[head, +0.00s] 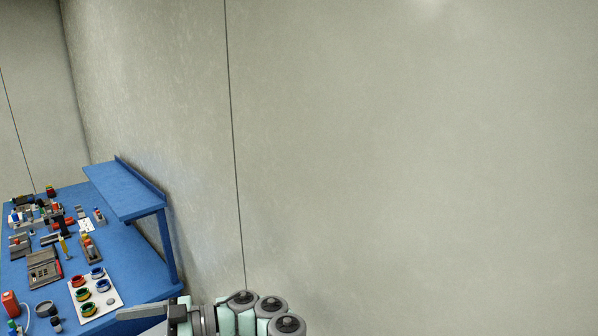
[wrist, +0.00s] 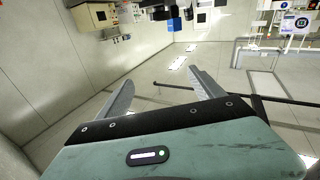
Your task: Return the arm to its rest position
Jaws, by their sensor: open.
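My gripper (wrist: 165,100) shows in the wrist view with its two grey fingers spread apart. Nothing is between the fingers; floor and room show beyond them. In the head view, part of my gripper and arm (head: 240,314) shows at the bottom edge, right of the blue workbench (head: 140,265). The gripper's finger there points left toward the bench's near right corner; I cannot tell the gap between them.
The bench holds a white board with coloured spools (head: 97,294), a raised blue shelf (head: 123,192) and several small tools and parts. A bare wall (head: 400,150) fills the right. In the wrist view, wall boxes (wrist: 95,17) hang at the upper left.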

